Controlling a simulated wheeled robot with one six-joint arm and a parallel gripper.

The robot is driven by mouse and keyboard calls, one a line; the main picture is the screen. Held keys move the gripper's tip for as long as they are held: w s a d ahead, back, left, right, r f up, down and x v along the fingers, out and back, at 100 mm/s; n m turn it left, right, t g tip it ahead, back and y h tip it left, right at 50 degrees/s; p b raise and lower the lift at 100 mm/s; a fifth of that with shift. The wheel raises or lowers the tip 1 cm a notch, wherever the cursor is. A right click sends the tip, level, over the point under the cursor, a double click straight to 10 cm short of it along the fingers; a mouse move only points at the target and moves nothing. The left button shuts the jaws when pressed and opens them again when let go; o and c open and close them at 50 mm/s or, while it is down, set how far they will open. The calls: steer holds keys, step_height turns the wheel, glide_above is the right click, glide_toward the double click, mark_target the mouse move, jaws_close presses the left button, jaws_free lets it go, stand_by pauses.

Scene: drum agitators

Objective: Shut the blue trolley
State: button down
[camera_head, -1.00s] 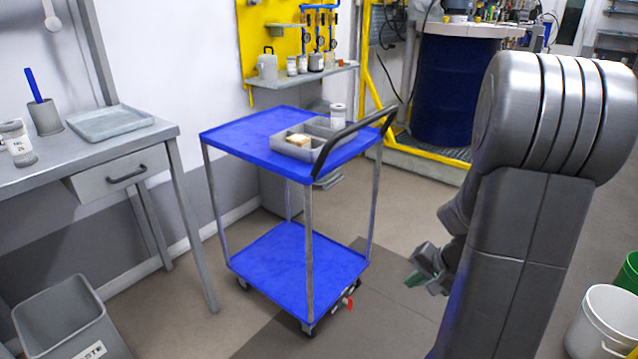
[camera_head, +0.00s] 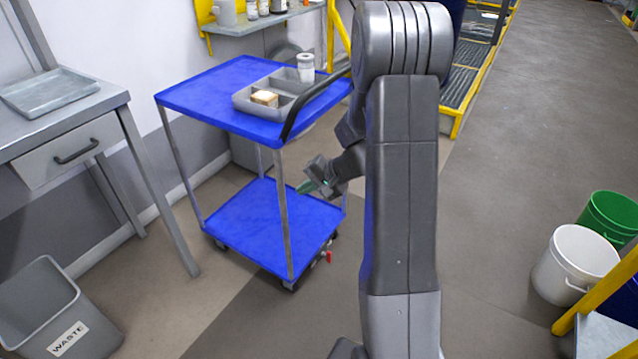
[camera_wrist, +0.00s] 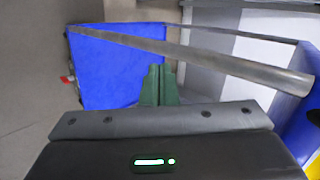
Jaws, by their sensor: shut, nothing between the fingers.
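The blue trolley stands left of my arm, with a blue top shelf (camera_head: 215,90), a blue lower shelf (camera_head: 262,228), grey legs and a black handle (camera_head: 312,100). No door or drawer shows on it. A small red lever (camera_head: 328,257) sits low by a caster at its near right corner; it also shows in the wrist view (camera_wrist: 66,79). My gripper (camera_head: 306,187) is at the trolley's right side, between the shelf heights. Its green fingers (camera_wrist: 160,84) are shut and empty. In the wrist view the lower shelf (camera_wrist: 112,65) lies beyond them, and a grey leg (camera_wrist: 220,59) crosses close by.
A grey divided tray (camera_head: 245,103) with a small block and a white jar (camera_head: 306,68) are on the top shelf. A grey desk with a closed drawer (camera_head: 75,150) and a waste bin (camera_head: 45,310) stand left. Buckets (camera_head: 575,262) stand right. Floor between is clear.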

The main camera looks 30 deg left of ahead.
mark_target(284, 188)
steer(key=shift+s+a+r, duration=0.1)
steer(key=shift+a, duration=0.75)
steer(key=shift+s+a+r, duration=0.1)
steer(key=shift+a, duration=0.75)
